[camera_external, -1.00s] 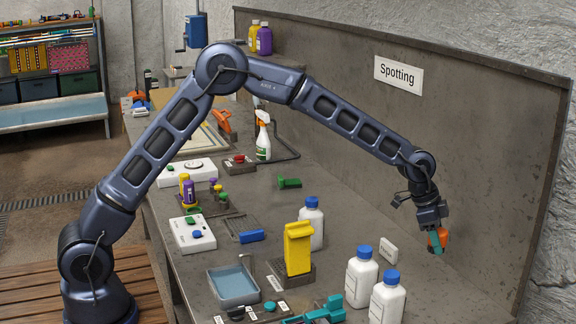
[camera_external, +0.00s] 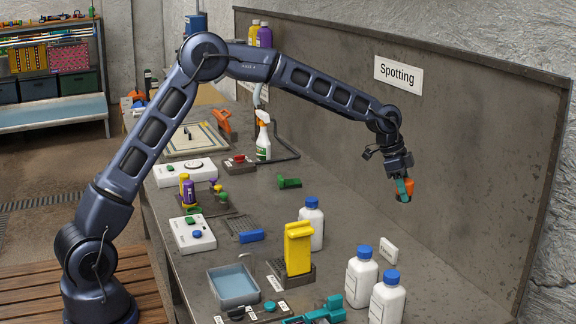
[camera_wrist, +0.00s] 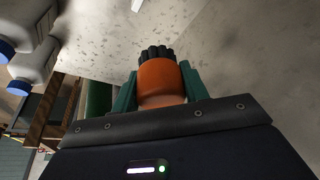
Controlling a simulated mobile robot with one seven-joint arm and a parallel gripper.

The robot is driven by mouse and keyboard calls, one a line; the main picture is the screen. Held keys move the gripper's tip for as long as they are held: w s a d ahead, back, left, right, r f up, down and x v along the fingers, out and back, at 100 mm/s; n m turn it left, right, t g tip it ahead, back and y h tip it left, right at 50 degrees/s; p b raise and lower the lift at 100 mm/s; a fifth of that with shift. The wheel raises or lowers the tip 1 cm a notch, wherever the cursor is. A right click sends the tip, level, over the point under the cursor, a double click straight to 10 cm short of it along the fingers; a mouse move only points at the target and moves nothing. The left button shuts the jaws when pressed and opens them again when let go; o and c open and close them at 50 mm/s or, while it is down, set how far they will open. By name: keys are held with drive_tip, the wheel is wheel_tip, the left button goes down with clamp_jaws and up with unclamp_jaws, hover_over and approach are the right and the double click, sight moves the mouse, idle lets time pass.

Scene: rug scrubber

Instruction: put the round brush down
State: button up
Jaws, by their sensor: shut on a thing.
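The round brush (camera_external: 408,186) has an orange body and dark bristles. In the wrist view the brush (camera_wrist: 160,84) sits between the two teal fingers of my gripper (camera_wrist: 159,78), with its bristles pointing away from the palm. In the external view my gripper (camera_external: 403,190) is shut on the brush and hangs near the back panel, to the right of the bench's middle. The brush appears held above the bench (camera_external: 345,215); its exact height is hard to tell. A teal finger hides part of the brush.
White bottles with blue caps (camera_external: 361,278) stand at the front right. A yellow block-shaped item (camera_external: 298,248) stands on a dark base near a blue-grey tray (camera_external: 234,287). A small green item (camera_external: 289,183) lies mid-bench. The bench near the panel is mostly clear.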

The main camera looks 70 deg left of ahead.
hover_over(359, 230)
drive_tip(key=s+a, duration=0.1)
wheel_tip(359, 230, down, 20)
drive_tip(key=shift+r, duration=0.15)
idle(0.5)
drive_tip(key=o, duration=1)
